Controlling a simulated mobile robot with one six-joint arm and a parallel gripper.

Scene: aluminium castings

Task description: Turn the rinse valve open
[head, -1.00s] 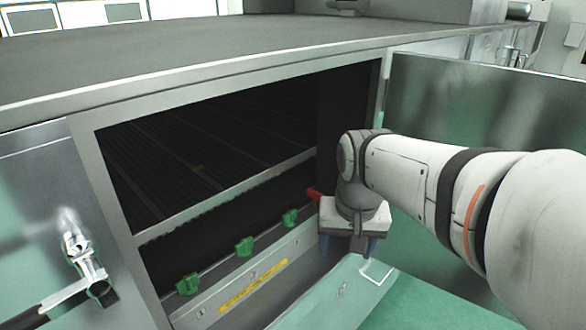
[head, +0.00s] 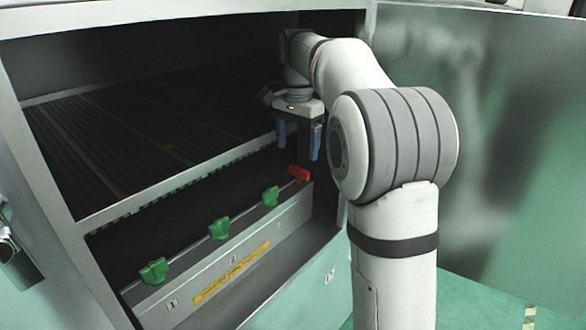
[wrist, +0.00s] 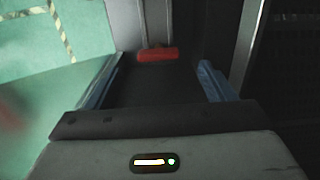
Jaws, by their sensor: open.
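A red valve handle (head: 299,173) is at the far right end of a row of valves on a grey manifold panel (head: 262,235). Three green handles, near (head: 153,270), middle (head: 219,228) and far (head: 271,196), stand along the same row. I cannot read which one is the rinse valve. My gripper (head: 299,146) is open and empty, with blue fingers pointing down, a little above the red handle and apart from it. In the wrist view, the red handle (wrist: 157,55) lies crosswise, between the lines of the two fingers and beyond their tips.
A yellow label strip (head: 231,272) runs along the panel front. A dark grated shelf (head: 150,150) fills the cabinet behind and left of my gripper. The metal cabinet frame (head: 40,190) bounds the opening at the left. An open metal door (head: 480,130) stands at the right.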

